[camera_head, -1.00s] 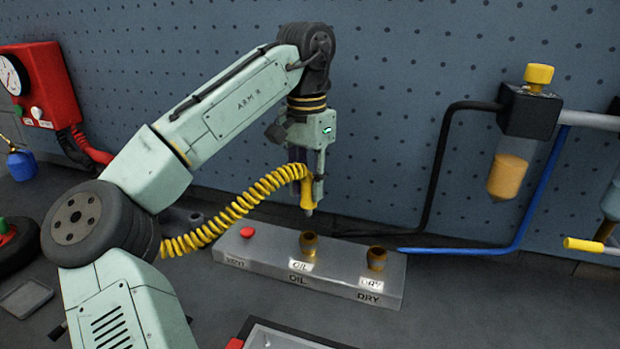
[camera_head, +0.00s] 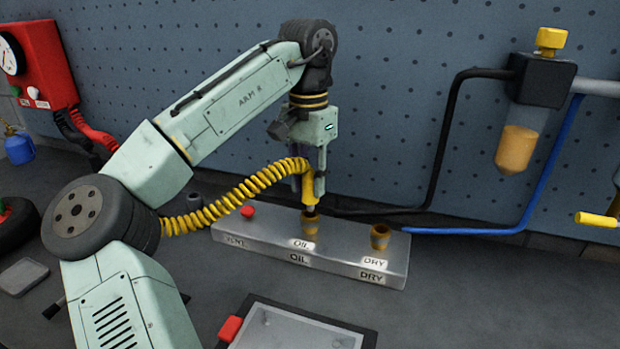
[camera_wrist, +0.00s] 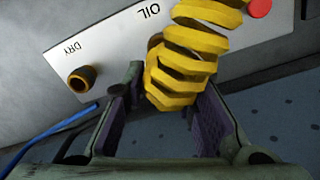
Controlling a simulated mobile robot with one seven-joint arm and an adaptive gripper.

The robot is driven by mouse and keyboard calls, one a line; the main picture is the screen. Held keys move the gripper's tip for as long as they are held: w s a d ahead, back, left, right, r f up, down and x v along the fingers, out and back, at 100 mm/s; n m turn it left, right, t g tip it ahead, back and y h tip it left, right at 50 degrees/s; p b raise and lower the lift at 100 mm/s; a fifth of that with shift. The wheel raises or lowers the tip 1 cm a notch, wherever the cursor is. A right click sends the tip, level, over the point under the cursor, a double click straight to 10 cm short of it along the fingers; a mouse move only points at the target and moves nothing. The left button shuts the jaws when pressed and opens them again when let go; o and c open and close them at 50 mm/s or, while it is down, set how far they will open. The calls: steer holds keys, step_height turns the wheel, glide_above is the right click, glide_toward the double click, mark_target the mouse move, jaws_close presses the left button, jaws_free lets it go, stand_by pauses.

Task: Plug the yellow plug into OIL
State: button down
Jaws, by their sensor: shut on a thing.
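The yellow plug (camera_head: 309,188) with its coiled yellow hose (camera_head: 240,191) is held upright in my gripper (camera_head: 313,188), nose down. Its tip is at the mouth of the brass OIL socket (camera_head: 309,224) on the grey manifold block (camera_head: 340,259); I cannot tell how far it goes in. The brass DRY socket (camera_head: 380,237) stands open to the right. In the wrist view the coils (camera_wrist: 185,60) hide the plug and most of the OIL socket, between my gripper's jaws (camera_wrist: 165,115). The DRY socket (camera_wrist: 82,78) shows clear there.
A red button (camera_head: 247,211) sits at the block's left end. A black hose (camera_head: 440,150) and a blue hose (camera_head: 545,170) run behind and right of the block. A dark-framed tray (camera_head: 372,337) with a red piece lies in front.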

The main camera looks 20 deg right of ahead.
mark_target(311, 192)
steer(key=shift+f+b, duration=0.35)
steer(key=shift+f, duration=1.15)
steer(key=c, duration=1.2)
jaws_free()
steer(key=shift+r, duration=0.1)
